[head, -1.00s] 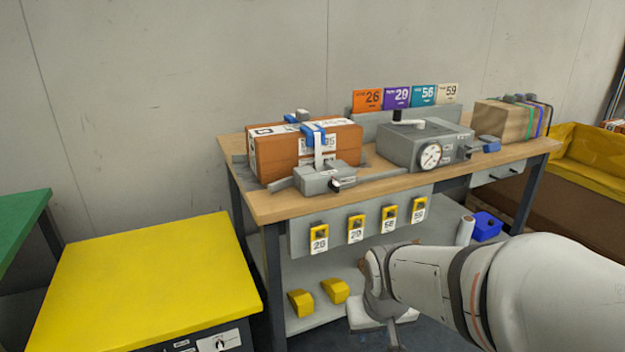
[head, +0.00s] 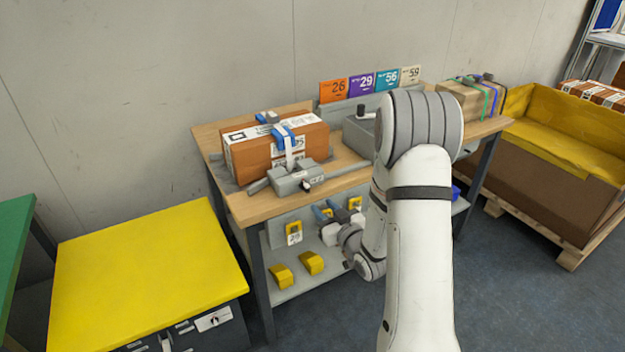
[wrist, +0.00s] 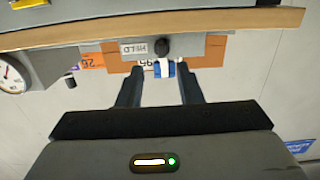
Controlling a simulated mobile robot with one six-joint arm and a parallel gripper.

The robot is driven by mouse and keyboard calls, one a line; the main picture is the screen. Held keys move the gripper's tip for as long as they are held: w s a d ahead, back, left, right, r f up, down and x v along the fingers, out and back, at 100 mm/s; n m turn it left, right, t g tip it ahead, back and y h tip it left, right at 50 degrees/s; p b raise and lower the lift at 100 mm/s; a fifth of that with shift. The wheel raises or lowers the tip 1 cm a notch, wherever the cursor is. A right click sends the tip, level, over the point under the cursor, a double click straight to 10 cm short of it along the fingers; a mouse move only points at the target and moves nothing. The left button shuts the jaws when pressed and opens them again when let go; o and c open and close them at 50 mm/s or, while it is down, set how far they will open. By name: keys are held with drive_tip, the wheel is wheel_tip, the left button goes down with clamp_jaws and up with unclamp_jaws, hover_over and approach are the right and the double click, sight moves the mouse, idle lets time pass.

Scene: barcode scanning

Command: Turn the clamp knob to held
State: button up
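The grey clamp block (head: 292,178) sits on the bench in front of the strapped brown box (head: 265,150). Its small dark clamp knob (head: 306,185) is on the front face. In the wrist view, which looks upside down, the dark knob (wrist: 163,46) sits beside an inverted white label reading HELD (wrist: 134,48). My gripper (head: 328,208) is low at the bench's front, right of and below the knob. In the wrist view, the fingers of my gripper (wrist: 158,74) are apart with nothing held. The knob shows beyond and between their tips, apparently apart from them.
A grey device (head: 358,132) stands right of the box, partly hidden by my arm; its dial (wrist: 10,76) shows in the wrist view. Yellow tags (head: 293,230) hang along the bench front. A yellow-topped cabinet (head: 145,265) stands at left. The bench edge (wrist: 250,18) is close.

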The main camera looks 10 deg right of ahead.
sight(308, 189)
drive_tip(key=shift+t+y, duration=0.3)
drive_tip(key=x, duration=0.5)
drive_tip(key=p+x, duration=0.1)
drive_tip(key=x, duration=0.1)
drive_tip(key=shift+w+a+r, duration=0.15)
drive_tip(key=shift+w+r, duration=0.1)
drive_tip(key=shift+w, duration=0.05)
